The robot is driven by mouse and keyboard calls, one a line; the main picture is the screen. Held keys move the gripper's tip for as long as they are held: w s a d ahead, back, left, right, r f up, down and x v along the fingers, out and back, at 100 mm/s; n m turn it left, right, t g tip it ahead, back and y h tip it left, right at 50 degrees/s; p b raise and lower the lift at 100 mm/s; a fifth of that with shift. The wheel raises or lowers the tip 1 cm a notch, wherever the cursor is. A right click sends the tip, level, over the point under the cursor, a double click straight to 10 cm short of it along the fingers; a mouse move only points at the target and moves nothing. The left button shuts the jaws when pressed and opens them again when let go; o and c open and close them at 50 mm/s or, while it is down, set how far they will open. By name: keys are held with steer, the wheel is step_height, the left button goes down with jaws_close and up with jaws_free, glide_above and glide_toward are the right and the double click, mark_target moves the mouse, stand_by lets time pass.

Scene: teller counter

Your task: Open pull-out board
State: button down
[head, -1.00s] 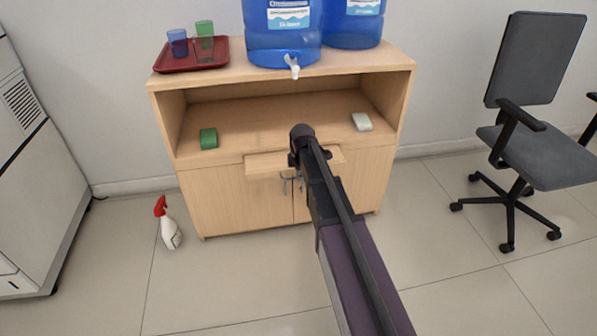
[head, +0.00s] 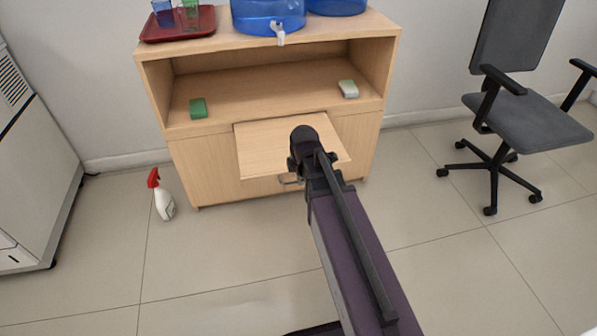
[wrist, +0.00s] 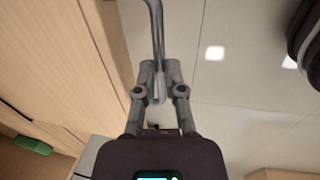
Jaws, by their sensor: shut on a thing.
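The pull-out board (head: 268,150) is a pale wood panel that sticks out from the front of the wooden cabinet (head: 205,170), below the open shelf. In the wrist view the board (wrist: 60,60) fills the left side. A grey metal bar handle (head: 290,181) shows at its front edge and also in the wrist view (wrist: 156,30). My gripper is shut on the handle, its two fingertips (wrist: 159,85) closing around the bar. In the head view my arm hides the fingers and part of the board's right side.
A green sponge (head: 198,108) and a white-grey block (head: 348,89) lie on the shelf. A red tray (head: 178,30) and blue jugs (head: 268,15) stand on top. A spray bottle (head: 161,195) stands on the floor at left, an office chair (head: 520,110) at right.

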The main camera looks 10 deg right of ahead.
steer(key=shift+s, duration=0.15)
steer(key=c, duration=0.7)
jaws_free()
steer(key=shift+w, duration=0.25)
